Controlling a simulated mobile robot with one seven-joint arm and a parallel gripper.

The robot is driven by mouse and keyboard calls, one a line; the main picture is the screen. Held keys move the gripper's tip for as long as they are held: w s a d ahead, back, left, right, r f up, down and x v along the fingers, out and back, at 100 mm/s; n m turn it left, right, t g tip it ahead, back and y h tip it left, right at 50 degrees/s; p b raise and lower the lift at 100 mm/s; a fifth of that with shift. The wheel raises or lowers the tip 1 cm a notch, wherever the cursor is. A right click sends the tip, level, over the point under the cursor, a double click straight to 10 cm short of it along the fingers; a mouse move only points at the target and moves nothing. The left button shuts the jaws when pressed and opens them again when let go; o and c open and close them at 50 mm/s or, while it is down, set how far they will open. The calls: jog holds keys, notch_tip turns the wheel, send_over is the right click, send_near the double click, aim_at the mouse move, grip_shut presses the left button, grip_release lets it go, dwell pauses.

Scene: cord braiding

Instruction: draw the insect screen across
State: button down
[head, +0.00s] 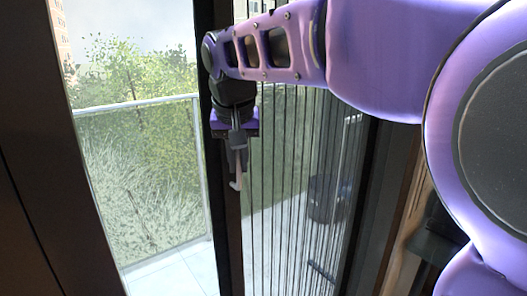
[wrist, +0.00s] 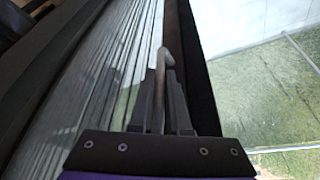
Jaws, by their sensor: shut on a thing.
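The pleated insect screen (head: 290,190) hangs in the doorway with its folds spread over the right part of the opening. Its dark upright edge bar (head: 229,235) stands at the left end of the folds. A small pale handle (head: 236,184) is on that bar. My gripper (head: 237,158) reaches down from above and is shut on the handle. In the wrist view the fingers (wrist: 163,95) close around the handle (wrist: 166,57), whose bent tip shows beyond them. The folds (wrist: 105,75) lie left of the fingers there, and the dark bar (wrist: 190,50) lies right.
The doorway left of the bar is uncovered, showing a balcony with a glass railing (head: 150,180) and pale floor (head: 175,272). A dark door frame (head: 35,150) bounds the left. A dark pot-like object (head: 325,198) shows through the screen. My arm crosses the upper right.

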jog(key=s+a, duration=0.6)
jog(key=a, duration=0.4)
jog(key=shift+s, duration=0.3)
jog(key=c, duration=1.2)
grip_release()
jog(key=shift+o, duration=0.2)
jog(key=shift+r+p, duration=0.2)
jog(key=shift+p, duration=0.2)
